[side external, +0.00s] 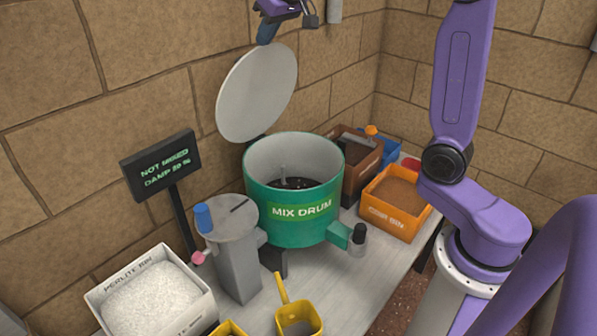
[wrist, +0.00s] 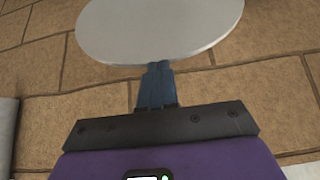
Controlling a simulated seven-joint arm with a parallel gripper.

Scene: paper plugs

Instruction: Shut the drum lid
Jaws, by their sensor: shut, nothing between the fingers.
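The green mix drum (side external: 295,222) stands on the bench with its mouth open and dark material inside. Its round grey lid (side external: 257,92) is raised, tilted up behind the drum near the wall. The lid (wrist: 160,25) also fills the top of the wrist view. My gripper (side external: 290,8) is at the top edge of the side view, above the lid, and partly cut off. In the wrist view my gripper (wrist: 159,68) has its blue fingers together and empty, with the tips close to the lid's edge. I cannot tell whether they touch it.
A sign (side external: 160,165) reading "NOT MIXED, DAMP 20 %" stands left of the drum. A white perlite bin (side external: 150,295), a grey post (side external: 238,265) with a blue knob and a yellow scoop (side external: 297,318) are in front. An orange coir bin (side external: 395,205) is at right.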

